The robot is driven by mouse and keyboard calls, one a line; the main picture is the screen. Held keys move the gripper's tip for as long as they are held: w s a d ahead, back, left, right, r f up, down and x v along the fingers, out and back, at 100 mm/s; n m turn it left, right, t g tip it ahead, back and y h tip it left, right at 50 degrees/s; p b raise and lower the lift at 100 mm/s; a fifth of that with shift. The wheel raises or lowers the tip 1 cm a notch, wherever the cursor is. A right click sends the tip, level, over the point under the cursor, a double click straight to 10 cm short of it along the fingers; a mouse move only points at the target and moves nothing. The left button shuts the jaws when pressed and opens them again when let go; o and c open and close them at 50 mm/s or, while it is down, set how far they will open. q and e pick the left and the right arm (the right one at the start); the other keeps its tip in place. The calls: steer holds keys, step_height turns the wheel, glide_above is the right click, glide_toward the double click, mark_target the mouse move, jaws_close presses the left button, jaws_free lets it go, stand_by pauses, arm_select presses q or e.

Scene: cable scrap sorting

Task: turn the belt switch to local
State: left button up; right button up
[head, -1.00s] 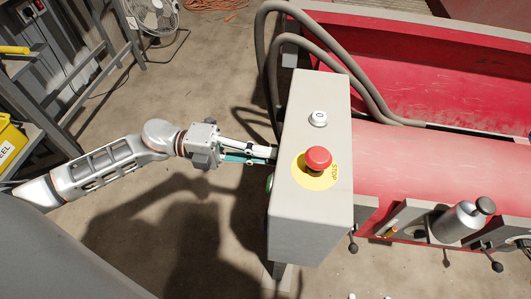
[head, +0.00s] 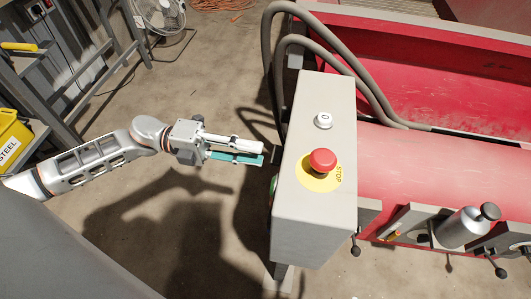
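The grey control box (head: 310,220) stands in the middle of the head view. Its top carries a red STOP button (head: 323,160) on a yellow disc and a white button marked 0 (head: 323,120). No belt switch shows; the box's left face is almost edge-on, with only a green edge (head: 273,185) visible on it. My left gripper (head: 262,154) points at that face from the left, a short way clear of it. Its white and teal fingers stand slightly apart with nothing seen between them. My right gripper is out of view.
A red conveyor (head: 450,165) lies right of the box, with thick grey hoses (head: 268,60) behind. A silver bottle-like part (head: 462,228) sits at the conveyor's near edge. A yellow bin (head: 12,140) and a fan (head: 160,15) are at left. The floor below my arm is clear.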

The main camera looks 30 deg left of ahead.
arm_select(q)
steer(key=v, duration=0.7)
steer(key=shift+a, duration=0.3)
steer(key=shift+s, duration=0.1)
